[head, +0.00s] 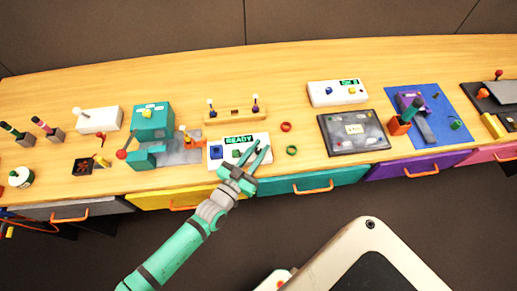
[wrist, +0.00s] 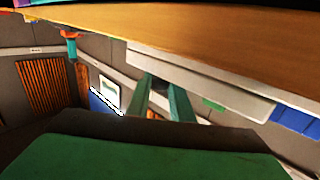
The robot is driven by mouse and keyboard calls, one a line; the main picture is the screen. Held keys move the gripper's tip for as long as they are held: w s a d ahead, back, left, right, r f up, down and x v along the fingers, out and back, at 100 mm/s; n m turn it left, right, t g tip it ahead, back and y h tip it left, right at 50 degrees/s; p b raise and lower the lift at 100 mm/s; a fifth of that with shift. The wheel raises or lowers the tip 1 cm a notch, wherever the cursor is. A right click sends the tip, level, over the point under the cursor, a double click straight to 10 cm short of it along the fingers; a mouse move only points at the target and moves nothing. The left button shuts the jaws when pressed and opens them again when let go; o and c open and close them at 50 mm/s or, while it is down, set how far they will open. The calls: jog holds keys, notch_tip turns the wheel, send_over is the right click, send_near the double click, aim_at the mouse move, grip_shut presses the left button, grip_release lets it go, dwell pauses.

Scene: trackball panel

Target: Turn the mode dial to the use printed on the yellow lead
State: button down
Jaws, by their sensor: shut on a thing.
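A white panel (head: 213,164) with a green READY display (head: 238,139) stands near the table's front edge, in the middle left of the head view. It carries a blue knob (head: 216,153). My gripper (head: 254,152) is at the panel's right part, its two teal fingers reaching onto it. In the wrist view the fingers (wrist: 165,95) close around a small dark knob (wrist: 157,82) against the white panel's face (wrist: 200,85). The knob is mostly hidden by the fingers, so its pointer and markings cannot be read. I cannot make out a yellow lead or its print.
A red ring (head: 286,127) and a green ring (head: 291,150) lie just right of the panel. A wooden rack (head: 235,117) with small levers stands behind it. A teal machine (head: 152,122) is to the left, and a dark tray (head: 353,131) to the right.

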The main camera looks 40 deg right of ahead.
jog(key=shift+a+f, duration=0.1)
jog(key=shift+f, duration=0.05)
jog(key=c, duration=1.6)
grip_release()
jog(key=v, duration=1)
jog(key=shift+s+a, duration=0.15)
jog(key=shift+a, duration=0.25)
jog(key=shift+c, duration=0.2)
